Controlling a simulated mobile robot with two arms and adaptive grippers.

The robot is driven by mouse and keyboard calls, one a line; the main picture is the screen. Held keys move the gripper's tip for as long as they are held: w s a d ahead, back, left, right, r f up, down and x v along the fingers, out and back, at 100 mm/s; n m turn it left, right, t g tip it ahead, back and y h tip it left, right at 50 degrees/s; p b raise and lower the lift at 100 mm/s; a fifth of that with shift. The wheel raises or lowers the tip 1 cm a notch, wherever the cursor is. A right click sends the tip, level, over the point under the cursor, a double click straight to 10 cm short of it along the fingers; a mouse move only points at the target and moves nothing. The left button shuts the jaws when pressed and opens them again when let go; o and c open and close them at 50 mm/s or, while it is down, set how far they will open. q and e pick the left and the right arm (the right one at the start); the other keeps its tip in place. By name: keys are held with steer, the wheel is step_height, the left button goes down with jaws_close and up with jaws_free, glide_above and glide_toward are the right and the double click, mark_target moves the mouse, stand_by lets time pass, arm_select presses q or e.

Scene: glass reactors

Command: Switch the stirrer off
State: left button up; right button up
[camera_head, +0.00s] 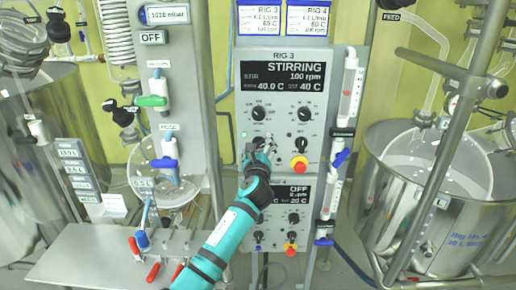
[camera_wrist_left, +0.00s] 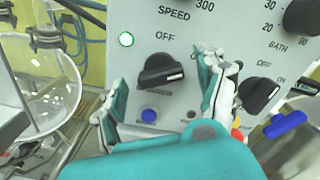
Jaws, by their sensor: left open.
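The RIG 3 panel (camera_head: 315,125) shows "STIRRING 100 rpm" on its display (camera_head: 285,76). In the left wrist view a black rotary knob (camera_wrist_left: 160,70) sits below the word OFF, with its white mark pointing to the right. A lit green lamp (camera_wrist_left: 126,39) is up and left of it. My left gripper (camera_head: 259,151) is open in front of the panel's lower left. In the wrist view its fingers (camera_wrist_left: 157,88) stand on either side of the knob, apart from it as far as I can tell. The head view partly hides this knob behind the gripper.
Another black knob (camera_wrist_left: 258,94) and a red-and-yellow emergency button (camera_head: 299,164) are to the right. The RIG 4 panel (camera_head: 272,190) below reads OFF. A tube column with blue valves (camera_head: 341,157) stands right of the panels; a glass vessel (camera_wrist_left: 50,85) is at left.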

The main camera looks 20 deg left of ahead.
arm_select(q)
steer(key=c, duration=1.2)
steer(key=shift+o, duration=0.2)
steer(key=shift+n, duration=0.5)
steer(key=n+b, duration=0.1)
steer(key=n, duration=0.1)
steer(key=n+b, duration=0.1)
steer(key=n, duration=0.1)
steer(key=shift+f+n, duration=0.2)
steer(key=shift+n, duration=0.2)
steer(key=n+b, duration=0.2)
steer(key=n, duration=0.2)
steer(key=shift+n+b, duration=0.45)
steer(key=shift+n, duration=0.55)
